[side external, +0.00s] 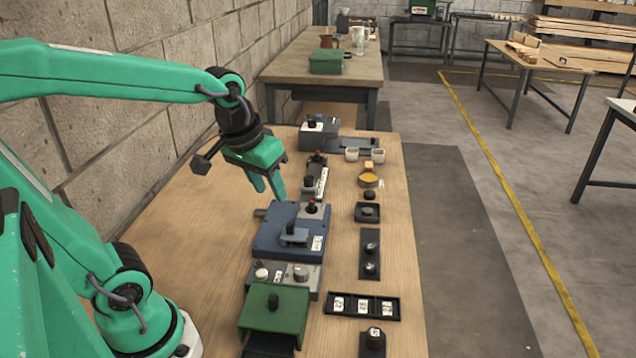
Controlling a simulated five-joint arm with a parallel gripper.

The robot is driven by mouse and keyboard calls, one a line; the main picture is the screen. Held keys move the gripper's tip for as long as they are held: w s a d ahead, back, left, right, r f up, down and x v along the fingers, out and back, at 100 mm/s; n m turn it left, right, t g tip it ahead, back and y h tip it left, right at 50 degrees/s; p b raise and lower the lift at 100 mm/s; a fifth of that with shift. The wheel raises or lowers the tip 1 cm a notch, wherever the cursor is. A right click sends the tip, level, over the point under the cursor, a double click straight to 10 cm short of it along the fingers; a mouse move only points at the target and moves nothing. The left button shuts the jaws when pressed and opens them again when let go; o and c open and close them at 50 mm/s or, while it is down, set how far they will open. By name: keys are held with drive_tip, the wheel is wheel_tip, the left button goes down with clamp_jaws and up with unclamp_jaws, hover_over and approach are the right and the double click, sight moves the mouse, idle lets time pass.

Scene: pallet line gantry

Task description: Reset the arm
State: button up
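My green arm reaches in from the left, and my gripper (269,191) hangs from its end, pointing down. Its two green fingers stand apart with nothing visible between them. It is above the wooden table (195,215), up and left of the blue device (277,238) that has a grey lever and a red-topped knob. The gripper appears clear of the devices, but its exact height above the table cannot be told.
A grey block with knobs (300,275) and a green box (285,310) stand in front of the blue device. A black tray with numbered tiles (347,305) lies to the right. A block wall (110,125) borders the left side.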

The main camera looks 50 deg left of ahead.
drive_tip(key=s+d+r+m+t, duration=0.1)
drive_tip(key=s+d+m+t, duration=0.1)
drive_tip(key=s, duration=0.3)
drive_tip(key=shift+s+d+r+m, duration=0.2)
drive_tip(key=shift+s+m, duration=0.15)
drive_tip(key=shift+m, duration=0.25)
idle(0.6)
